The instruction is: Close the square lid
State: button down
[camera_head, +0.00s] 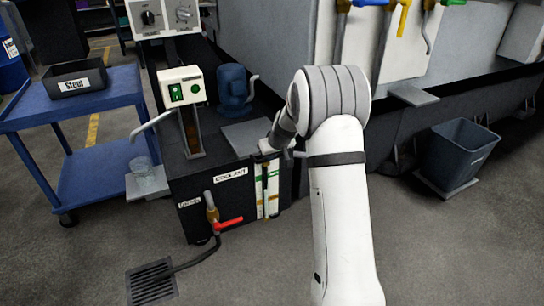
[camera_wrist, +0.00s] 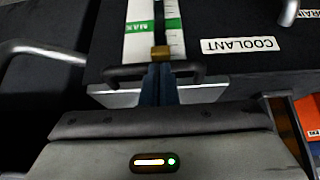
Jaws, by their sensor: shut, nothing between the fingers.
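The square lid (camera_head: 243,136) is a grey plate at the top of the dark coolant tank (camera_head: 205,185), near its front right corner. It looks about flat in the head view; I cannot tell whether a gap is under it. In the wrist view, parts of the grey lid (camera_wrist: 203,94) show either side of my fingers, with a dark bar handle (camera_wrist: 120,73) along its edge. In the wrist view my gripper (camera_wrist: 160,70) is shut and empty, over the handle; contact is unclear.
A level gauge (camera_head: 267,190) and a red-handled valve (camera_head: 226,223) are on the tank's front. A blue cart (camera_head: 105,92) is left, a bin (camera_head: 460,152) right.

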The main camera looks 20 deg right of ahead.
jog(key=shift+s+d+f+g, duration=0.15)
jog(key=shift+s+f, duration=0.1)
jog(key=shift+f, duration=0.3)
jog(key=shift+s+f+g, duration=0.15)
jog(key=shift+s+f, duration=0.05)
jog(key=shift+f, duration=0.35)
notch_tip(320, 180, up, 6)
jog(key=w+p, duration=0.1)
jog(key=p, duration=0.3)
jog(key=s+d+f+b, duration=0.1)
jog(key=s+d+b, duration=0.1)
jog(key=s, duration=0.7)
jog(key=s+a+r+p, duration=0.3)
jog(key=s+r+p, duration=0.3)
jog(key=r, duration=0.4)
jog(key=s+a+r+g+p, duration=0.1)
jog(key=s+a+r+p, duration=0.15)
jog(key=r+p, duration=0.6)
jog(key=s+a+r+p, duration=0.2)
jog(key=s+r+p, duration=0.4)
jog(key=r, duration=0.5)
jog(key=s+r+m+g+h+p, duration=0.1)
jog(key=s+r+m+p, duration=0.1)
jog(key=s+r+p, duration=1.5)
notch_tip(320, 180, up, 3)
jog(key=shift+a+r+g+p, duration=0.15)
jog(key=shift+g+p, duration=0.25)
jog(key=shift+p, duration=0.15)
